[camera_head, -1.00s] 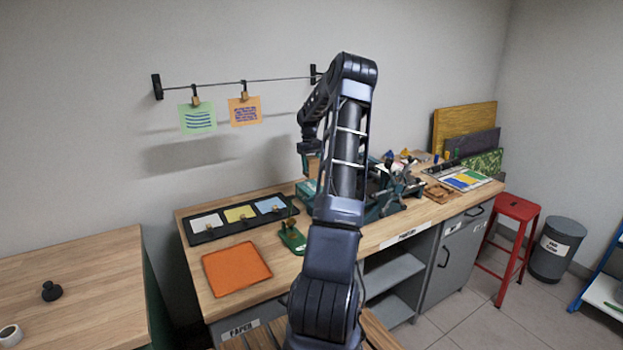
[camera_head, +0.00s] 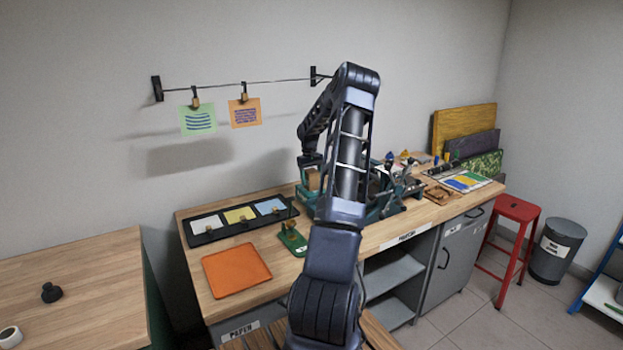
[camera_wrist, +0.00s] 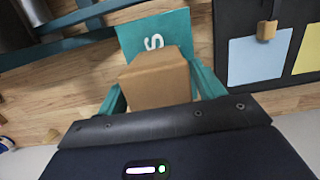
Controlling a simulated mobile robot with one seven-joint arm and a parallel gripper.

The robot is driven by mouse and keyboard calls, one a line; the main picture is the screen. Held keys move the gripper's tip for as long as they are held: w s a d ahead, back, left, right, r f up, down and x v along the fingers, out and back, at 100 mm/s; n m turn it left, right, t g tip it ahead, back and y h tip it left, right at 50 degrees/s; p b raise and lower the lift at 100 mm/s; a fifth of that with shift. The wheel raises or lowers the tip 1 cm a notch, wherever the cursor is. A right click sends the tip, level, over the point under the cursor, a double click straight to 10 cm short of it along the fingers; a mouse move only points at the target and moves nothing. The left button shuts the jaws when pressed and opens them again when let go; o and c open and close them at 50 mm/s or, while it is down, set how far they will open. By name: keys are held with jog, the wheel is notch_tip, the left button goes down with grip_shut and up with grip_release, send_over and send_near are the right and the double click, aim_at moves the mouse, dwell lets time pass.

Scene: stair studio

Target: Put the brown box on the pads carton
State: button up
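The brown box (camera_wrist: 157,82) is between the teal fingers of my gripper (camera_wrist: 160,92), which is shut on it. In the wrist view the box overlaps the lower part of a teal carton (camera_wrist: 157,30) marked with a white letter S, apparently the pads carton. I cannot tell whether the box touches the carton. In the head view the brown box (camera_head: 314,180) shows low beside my arm, just above the bench. My arm hides much of the carton there.
A black tray (camera_head: 206,237) with coloured cards lies left of the carton, and an orange sheet (camera_head: 237,270) lies in front. A green clamp-like tool (camera_head: 292,241) stands nearby. A teal press (camera_head: 392,204) crowds the right side. Notes hang from a rail (camera_head: 270,81) above.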

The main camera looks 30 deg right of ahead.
jog(key=shift+r, duration=0.1)
jog(key=r, duration=0.4)
jog(key=w+r, duration=0.1)
jog(key=r, duration=0.7)
jog(key=shift+w, duration=0.4)
